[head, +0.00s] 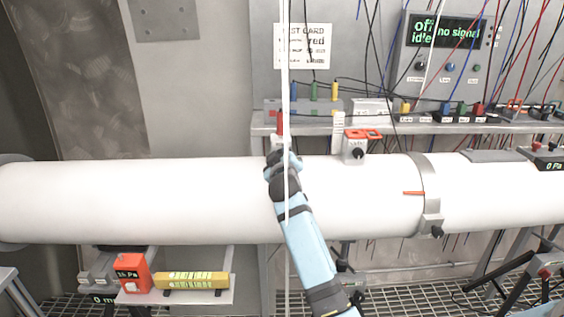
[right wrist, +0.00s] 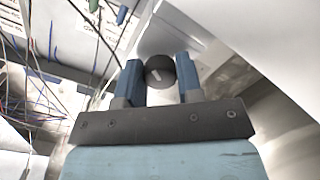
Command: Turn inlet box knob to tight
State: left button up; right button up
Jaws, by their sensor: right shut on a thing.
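In the right wrist view, a round dark knob (right wrist: 160,71) with a pale pointer line sits between the two blue fingers of my right gripper (right wrist: 159,78). The fingers are shut on its sides. The pointer line is slanted. In the head view, my right gripper (head: 281,158) is at the top edge of the white tube (head: 130,195), and it hides the knob and most of whatever bears it. A red part (head: 280,122) shows just above the gripper. I cannot read any marking by the knob. My left gripper is not in view.
A small white and orange box (head: 355,147) with a black knob sits on the tube to the right. A metal clamp (head: 429,185) rings the tube. A shelf (head: 440,127) with plugs and wires runs behind. A yellow level (head: 191,281) lies below the tube.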

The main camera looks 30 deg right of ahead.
jog(key=m+b, duration=0.1)
jog(key=m, duration=0.2)
jog(key=shift+m, duration=2.2)
jog(key=o, duration=0.9)
jog(key=shift+s, duration=0.1)
